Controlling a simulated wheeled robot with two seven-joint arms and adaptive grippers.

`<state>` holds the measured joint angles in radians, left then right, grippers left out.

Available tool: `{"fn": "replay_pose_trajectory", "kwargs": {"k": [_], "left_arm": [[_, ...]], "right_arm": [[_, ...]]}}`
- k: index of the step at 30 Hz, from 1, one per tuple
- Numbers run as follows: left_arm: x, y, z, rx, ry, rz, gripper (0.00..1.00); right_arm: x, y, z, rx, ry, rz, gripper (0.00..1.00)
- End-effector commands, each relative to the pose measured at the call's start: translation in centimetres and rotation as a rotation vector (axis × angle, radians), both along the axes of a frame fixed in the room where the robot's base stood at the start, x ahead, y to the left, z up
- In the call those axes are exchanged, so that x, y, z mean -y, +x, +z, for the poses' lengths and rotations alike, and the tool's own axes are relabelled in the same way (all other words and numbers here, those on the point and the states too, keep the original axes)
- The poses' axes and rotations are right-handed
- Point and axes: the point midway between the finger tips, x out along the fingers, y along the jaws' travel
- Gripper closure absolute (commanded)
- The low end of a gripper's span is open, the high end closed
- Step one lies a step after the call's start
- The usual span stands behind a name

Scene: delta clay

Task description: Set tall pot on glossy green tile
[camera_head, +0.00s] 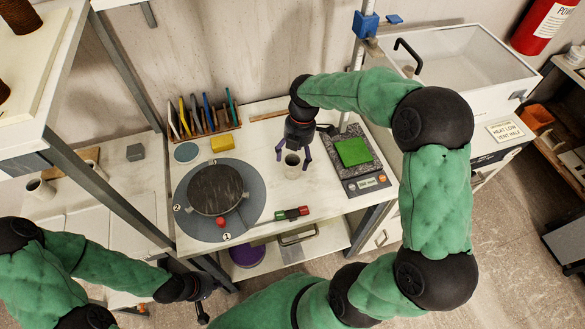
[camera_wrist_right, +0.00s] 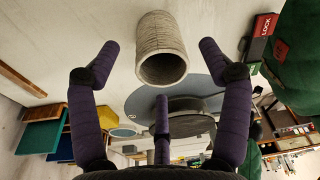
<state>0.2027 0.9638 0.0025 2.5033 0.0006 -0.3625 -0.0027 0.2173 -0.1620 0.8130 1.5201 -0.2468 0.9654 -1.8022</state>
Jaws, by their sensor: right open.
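The tall pot (camera_head: 292,169) is a pale grey ribbed cylinder with an open top, upright on the white table. My right gripper (camera_head: 293,158) is open with its purple fingers spread at the pot, not closed on it. In the right wrist view the pot (camera_wrist_right: 161,48) shows between and beyond the open fingertips (camera_wrist_right: 160,75), with a gap on each side. The glossy green tile (camera_head: 353,151) lies bare on a dark scale (camera_head: 345,146) to the right of the pot. My left gripper (camera_head: 203,311) is low at the table's front; its fingers are too small to read.
A grey turntable (camera_head: 259,197) with a dark disc (camera_head: 215,189) is left of the pot. A red and green block (camera_head: 292,213) lies near the front edge. A tool rack (camera_head: 205,122), yellow sponge (camera_head: 222,144) and blue-grey disc (camera_head: 187,152) are at the back left.

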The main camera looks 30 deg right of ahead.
Motion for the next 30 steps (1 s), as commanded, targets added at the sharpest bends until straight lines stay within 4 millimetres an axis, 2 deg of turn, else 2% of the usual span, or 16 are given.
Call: {"fn": "replay_pose_trajectory", "kwargs": {"k": [5, 15, 23, 29, 30], "left_arm": [[0.0, 0.0, -0.4, 0.0, 0.0, 0.0, 1.0], [0.0, 0.0, -2.0, 0.0, 0.0, 0.0, 1.0], [0.0, 0.0, -2.0, 0.0, 0.0, 0.0, 1.0], [0.0, 0.0, -2.0, 0.0, 0.0, 0.0, 1.0], [0.0, 0.0, -2.0, 0.0, 0.0, 0.0, 1.0]], "right_arm": [[-0.2, 0.0, -1.0, 0.001, 0.0, -0.001, 0.22], [-1.2, -0.2, -5.3, 0.0, 0.0, -0.002, 0.22], [-1.3, -0.2, -5.4, 0.001, 0.0, -0.002, 0.22], [-1.3, -0.2, -5.4, 0.001, 0.0, -0.002, 0.78], [-1.3, -0.2, -5.4, 0.001, 0.0, -0.002, 0.81]]}}
